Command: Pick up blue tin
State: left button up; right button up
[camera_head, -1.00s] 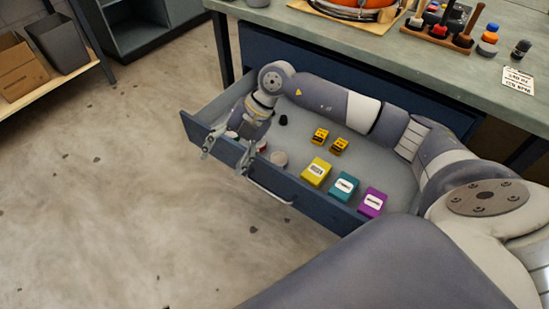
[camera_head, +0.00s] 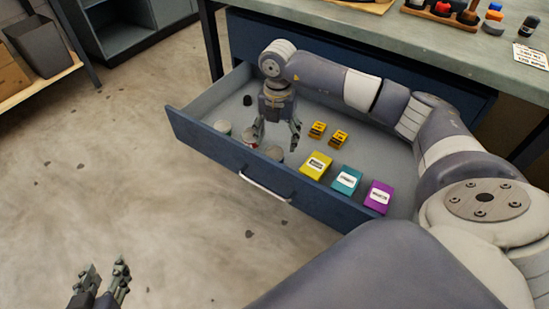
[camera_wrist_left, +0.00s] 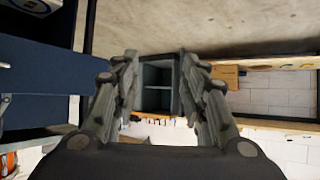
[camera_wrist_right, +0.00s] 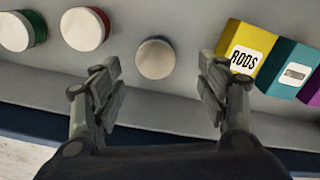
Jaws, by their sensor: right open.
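Three round tins with pale lids stand in the open drawer (camera_head: 210,147). In the right wrist view, one tin shows a green side (camera_wrist_right: 18,32) and the middle one a red side (camera_wrist_right: 85,29). My left gripper (camera_head: 106,266) is open and empty over the floor, outside the drawer.
Yellow (camera_head: 316,165), teal (camera_head: 346,180) and purple (camera_head: 379,196) boxes stand right of the tins. Two small yellow-black items (camera_head: 318,130) and a black knob-like thing (camera_head: 247,100) lie further back. The drawer's front wall and handle (camera_head: 265,188) are close. The bench top (camera_head: 400,40) overhangs behind.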

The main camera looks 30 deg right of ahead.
aim_at(275, 152)
notch_tip(275, 152, down, 3)
jog(key=shift+b, duration=0.3)
jog(key=f, duration=0.1)
jog(key=f+b, duration=0.1)
jog(key=f, duration=0.2)
jog(key=shift+w+a+f+b, duration=0.15)
jog(key=shift+a+b, duration=0.1)
jog(key=shift+b, duration=0.1)
jog(key=shift+f, duration=0.2)
pick_arm(q)
jog(key=w+d+r+t+h, duration=0.1)
jog(key=w+r+t, duration=0.1)
jog(key=r, duration=0.3)
jog(key=w+d+r+t+h, duration=0.1)
jog(key=w+d+r+t, duration=0.1)
jog(key=r+t, duration=0.2)
notch_tip(275, 152, up, 2)
jog(key=shift+w+r+t, duration=0.2)
jog(key=shift+w+t, duration=0.1)
pick_arm(e)
jog(key=c, duration=1.2)
